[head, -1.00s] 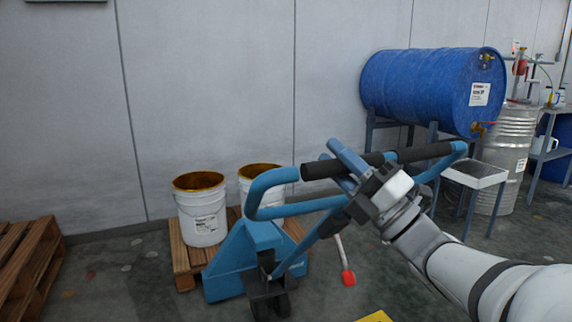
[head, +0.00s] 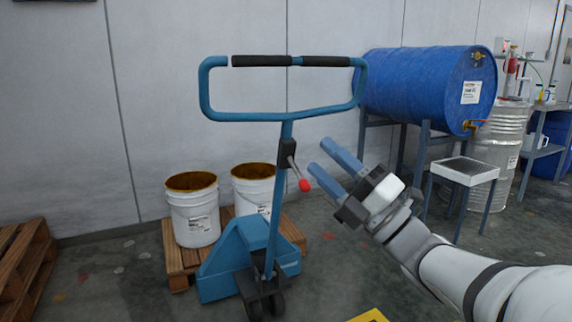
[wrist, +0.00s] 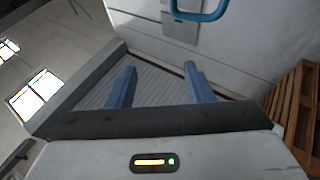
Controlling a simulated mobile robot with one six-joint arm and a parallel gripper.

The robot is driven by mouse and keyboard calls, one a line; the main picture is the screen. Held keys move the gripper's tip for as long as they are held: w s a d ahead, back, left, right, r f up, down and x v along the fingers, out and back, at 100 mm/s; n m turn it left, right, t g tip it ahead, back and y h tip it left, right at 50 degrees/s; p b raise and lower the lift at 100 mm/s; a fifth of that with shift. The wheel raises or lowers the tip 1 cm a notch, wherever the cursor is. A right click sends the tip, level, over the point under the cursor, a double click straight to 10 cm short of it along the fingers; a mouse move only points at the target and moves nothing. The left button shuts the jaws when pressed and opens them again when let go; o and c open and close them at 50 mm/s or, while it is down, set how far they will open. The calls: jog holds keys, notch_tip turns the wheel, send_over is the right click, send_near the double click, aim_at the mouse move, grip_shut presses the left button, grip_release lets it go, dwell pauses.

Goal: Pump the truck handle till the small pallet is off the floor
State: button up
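The blue pallet truck (head: 240,258) stands with its handle (head: 282,117) upright, a loop with two black grips at the top. A red-tipped lever (head: 305,185) sits on the handle's shaft. The small wooden pallet (head: 178,272) is behind the truck and carries two white buckets (head: 194,212). Whether the pallet touches the floor is hard to tell. My gripper (head: 325,157) is open and empty, in front and to the right of the handle shaft, below the loop. In the wrist view its two blue fingers (wrist: 158,80) are apart, and part of the handle loop (wrist: 200,15) shows at the top.
A blue drum (head: 425,92) lies on a stand at the right, with a small tray table (head: 465,170) and a metal drum (head: 500,140) beside it. Another wooden pallet (head: 25,262) is at the left. A yellow marking (head: 370,315) is on the front floor.

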jog(key=v, duration=0.7)
jog(key=shift+s+d+f, duration=0.15)
jog(key=shift+d+f, duration=0.05)
